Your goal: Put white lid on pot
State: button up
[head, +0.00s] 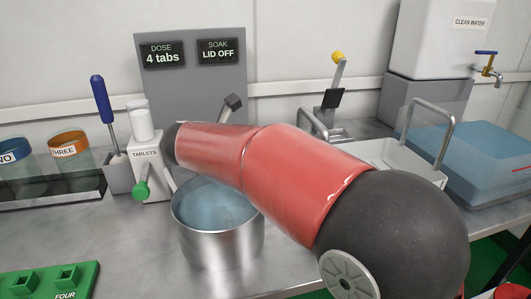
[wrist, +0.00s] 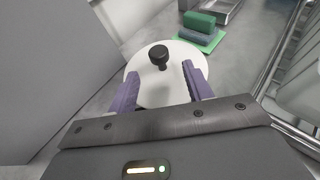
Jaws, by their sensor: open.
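The steel pot (head: 217,240) stands on the counter in the head view, open at the top with bluish liquid inside. The white lid (wrist: 152,93) shows in the wrist view as a round disc with a black knob (wrist: 158,56). My gripper (wrist: 160,70) is open, with one purple finger on each side of the lid's near part. The knob appears between or just beyond the fingertips, with no clear contact. In the head view the gripper and lid are hidden.
A tablets dispenser (head: 148,168) with a green knob stands behind the pot at left. A white basin (head: 385,158) with metal handles is at right. A green block (wrist: 199,20) and a blue one lie on a green mat beyond the lid. A grey panel (wrist: 50,60) rises at left.

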jog(key=x, duration=0.6)
jog(key=shift+w+d, duration=0.15)
jog(key=shift+w, duration=0.25)
grip_shut()
